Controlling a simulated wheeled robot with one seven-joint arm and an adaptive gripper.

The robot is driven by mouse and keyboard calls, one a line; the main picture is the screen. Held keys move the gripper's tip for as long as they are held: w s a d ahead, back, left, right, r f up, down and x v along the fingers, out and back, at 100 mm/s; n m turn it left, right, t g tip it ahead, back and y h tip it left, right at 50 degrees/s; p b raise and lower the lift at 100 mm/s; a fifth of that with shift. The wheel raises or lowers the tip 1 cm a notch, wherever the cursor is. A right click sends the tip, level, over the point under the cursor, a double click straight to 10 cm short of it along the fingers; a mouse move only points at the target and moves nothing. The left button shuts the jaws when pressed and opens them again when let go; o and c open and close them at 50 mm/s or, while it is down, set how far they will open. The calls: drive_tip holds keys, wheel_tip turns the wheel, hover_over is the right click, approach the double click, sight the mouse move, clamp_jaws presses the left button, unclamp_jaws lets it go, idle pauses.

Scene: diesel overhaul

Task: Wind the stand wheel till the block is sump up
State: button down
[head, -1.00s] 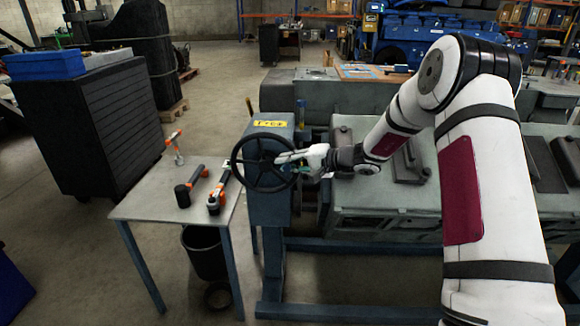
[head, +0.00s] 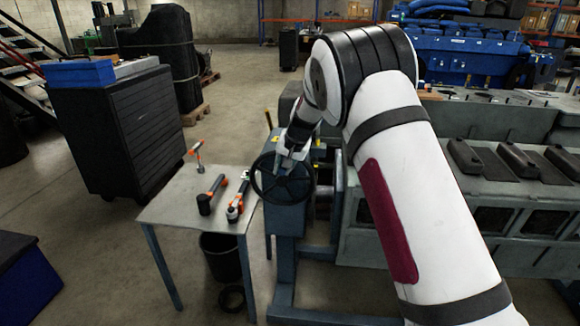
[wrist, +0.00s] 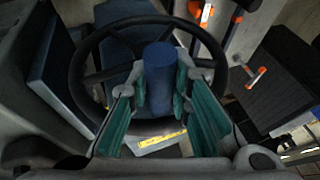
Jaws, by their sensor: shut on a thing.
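The black stand wheel (head: 255,178) is on the blue stand head (head: 290,220), beside the small table. My gripper (head: 289,153) is at the upper part of the wheel, its fingers largely hidden by distance and my arm. In the wrist view, the teal fingers of my gripper (wrist: 163,100) are on both sides of a blue cylindrical handle (wrist: 159,65), shut on it. The wheel rim (wrist: 80,65) curves behind it. The grey block (head: 480,222) lies level at right, dark covers on its upper side and openings along its flank. My arm hides its near end.
A small table (head: 180,215) left of the wheel carries a mallet (head: 206,203) and other orange-marked tools. A black bin (head: 220,258) stands beneath. A dark cabinet (head: 125,130) stands behind left.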

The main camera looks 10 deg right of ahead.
drive_tip(key=shift+w+a+r, duration=0.15)
drive_tip(key=shift+w+a, duration=0.1)
drive_tip(key=shift+a, duration=0.55)
drive_tip(key=c, duration=1.4)
unclamp_jaws()
drive_tip(key=shift+c, duration=0.2)
drive_tip(key=shift+d, duration=0.1)
drive_tip(key=v, duration=1.1)
drive_tip(key=shift+s+r, duration=0.25)
drive_tip(key=shift+r, duration=0.1)
